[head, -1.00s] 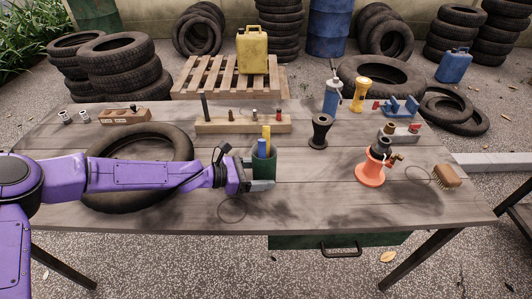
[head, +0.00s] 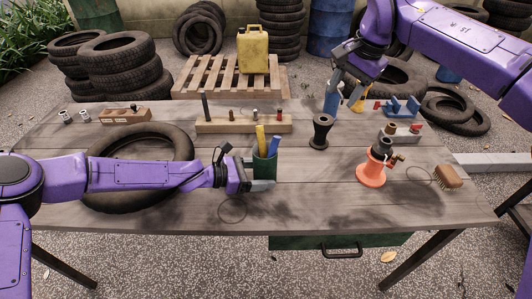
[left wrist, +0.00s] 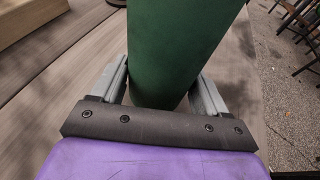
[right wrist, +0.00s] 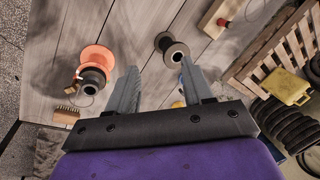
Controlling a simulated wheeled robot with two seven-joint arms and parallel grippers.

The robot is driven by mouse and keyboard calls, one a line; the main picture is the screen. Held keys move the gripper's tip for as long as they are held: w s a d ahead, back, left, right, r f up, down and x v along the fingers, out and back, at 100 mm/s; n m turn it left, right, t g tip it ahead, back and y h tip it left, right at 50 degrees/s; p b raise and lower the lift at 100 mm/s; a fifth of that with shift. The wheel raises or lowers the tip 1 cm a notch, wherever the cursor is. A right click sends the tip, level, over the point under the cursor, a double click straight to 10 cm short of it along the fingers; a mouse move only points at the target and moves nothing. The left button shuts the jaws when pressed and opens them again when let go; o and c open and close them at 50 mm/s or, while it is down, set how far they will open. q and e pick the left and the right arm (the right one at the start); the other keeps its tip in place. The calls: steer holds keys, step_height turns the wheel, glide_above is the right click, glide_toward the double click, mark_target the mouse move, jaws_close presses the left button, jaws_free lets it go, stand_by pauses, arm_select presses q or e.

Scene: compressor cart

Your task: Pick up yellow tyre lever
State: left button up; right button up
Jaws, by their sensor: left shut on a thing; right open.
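The yellow tyre lever (head: 260,138) stands in a dark green cup (head: 264,168) on the table, leaning left. A blue lever (head: 273,146) leans right in the same cup. Their lower ends are hidden inside it. My left gripper (head: 262,186) is shut on the green cup, with one finger on each side of it in the left wrist view (left wrist: 164,80). My right gripper (head: 340,82) is open and empty, high over the back right of the table. Its fingers are spread in the right wrist view (right wrist: 162,88).
A black spool-shaped part (head: 320,132) and an orange-based stand (head: 371,170) are right of the cup. A wooden block with pegs (head: 243,126) lies behind it. A tyre (head: 140,150) lies at left, under my left arm. A brush (head: 447,177) lies at the right edge.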

steer(key=s+a+n+t+h, duration=0.1)
steer(key=s+a+n, duration=0.25)
steer(key=a, duration=0.55)
steer(key=s+a+n+t+h, duration=0.1)
steer(key=s+a+n, duration=0.3)
steer(key=a, duration=0.6)
glide_above(263, 153)
steer(key=w, duration=0.2)
step_height(263, 153, down, 11)
steer(key=shift+w+d+n, duration=0.2)
steer(key=shift+d+n, duration=0.15)
steer(key=shift+d, duration=0.1)
jaws_close()
